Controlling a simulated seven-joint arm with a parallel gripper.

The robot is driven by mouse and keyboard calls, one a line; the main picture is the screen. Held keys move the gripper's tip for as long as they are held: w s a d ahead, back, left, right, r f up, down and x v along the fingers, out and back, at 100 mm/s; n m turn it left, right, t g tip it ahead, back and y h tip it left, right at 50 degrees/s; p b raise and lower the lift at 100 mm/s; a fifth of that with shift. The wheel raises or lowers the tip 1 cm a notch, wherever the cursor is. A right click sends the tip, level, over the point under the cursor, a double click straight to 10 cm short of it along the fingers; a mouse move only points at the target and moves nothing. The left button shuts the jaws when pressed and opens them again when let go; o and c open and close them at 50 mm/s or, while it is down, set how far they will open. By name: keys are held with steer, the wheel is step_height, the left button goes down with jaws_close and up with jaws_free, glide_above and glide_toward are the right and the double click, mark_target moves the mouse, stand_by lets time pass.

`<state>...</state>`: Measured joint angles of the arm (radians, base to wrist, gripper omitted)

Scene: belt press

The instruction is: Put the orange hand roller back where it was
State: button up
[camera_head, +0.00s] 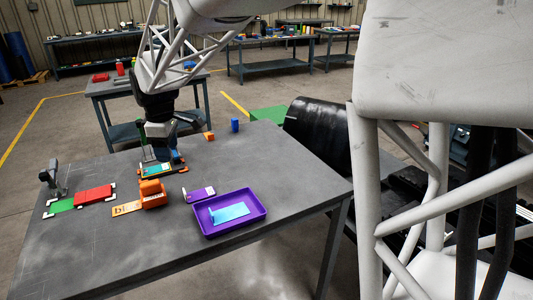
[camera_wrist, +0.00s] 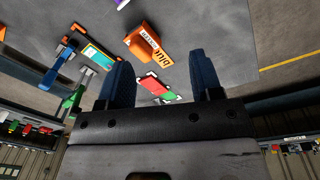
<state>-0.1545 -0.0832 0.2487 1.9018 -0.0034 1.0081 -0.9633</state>
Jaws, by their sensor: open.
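An orange block-shaped object (camera_head: 153,194), which looks like the hand roller, stands on the dark table beside a lettered orange label (camera_head: 127,209). In the wrist view the same orange object (camera_wrist: 140,40) lies beyond the fingertips, with a pale label and dark lettering beside it. I cannot make out a roller wheel or handle. My gripper (camera_wrist: 162,65) is open, with nothing between its two blue fingers. In the head view my gripper (camera_head: 163,149) is above the table, over or just behind the teal and orange framed piece (camera_head: 160,170). Its fingertips are partly hidden there.
A purple tag (camera_head: 200,194) and a purple tray (camera_head: 204,225) holding a blue card are at right. A small orange block (camera_head: 210,136) and blue block (camera_head: 235,125) stand behind. The front table is clear.

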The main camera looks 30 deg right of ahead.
steer(key=s+d+m, duration=0.3)
steer(key=s+m, duration=0.1)
steer(key=s, duration=0.8)
steer(key=s+d+f+m+t, duration=0.1)
steer(key=s+d+m, duration=0.3)
steer(key=s, duration=0.7)
steer(key=s+d+m, duration=0.3)
steer(key=s+m, duration=0.2)
steer(key=s, duration=0.7)
steer(key=shift+s+d+f+t, duration=0.25)
steer(key=shift+s+f+t, duration=0.05)
steer(key=shift+s+t, duration=0.1)
